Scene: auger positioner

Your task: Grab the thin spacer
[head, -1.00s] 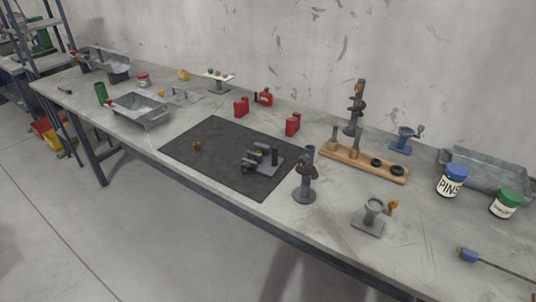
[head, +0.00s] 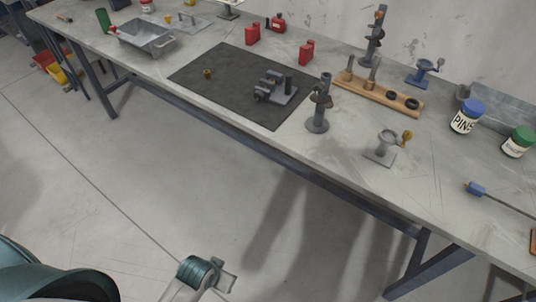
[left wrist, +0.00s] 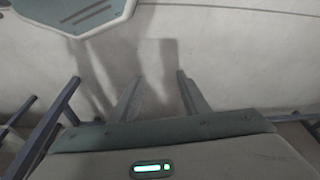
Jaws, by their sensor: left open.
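I cannot tell for sure which piece is the thin spacer. Two dark rings lie flat on the right part of a wooden rack (head: 376,97) in the head view, the left ring (head: 391,95) and the right ring (head: 411,103); their thickness is too small to judge. Two posts stand on the rack's left part. My left gripper (left wrist: 160,95) shows in the left wrist view with its two fingers apart and nothing between them, away from the tabletop pieces. My right gripper is in neither view.
A black mat (head: 225,75) holds a grey fixture (head: 274,87) and a small brass piece (head: 207,73). A dark upright stand (head: 319,108) and a grey cup stand (head: 383,148) are near the front edge. Jars (head: 467,116) stand right. The front table edge is clear of my arm.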

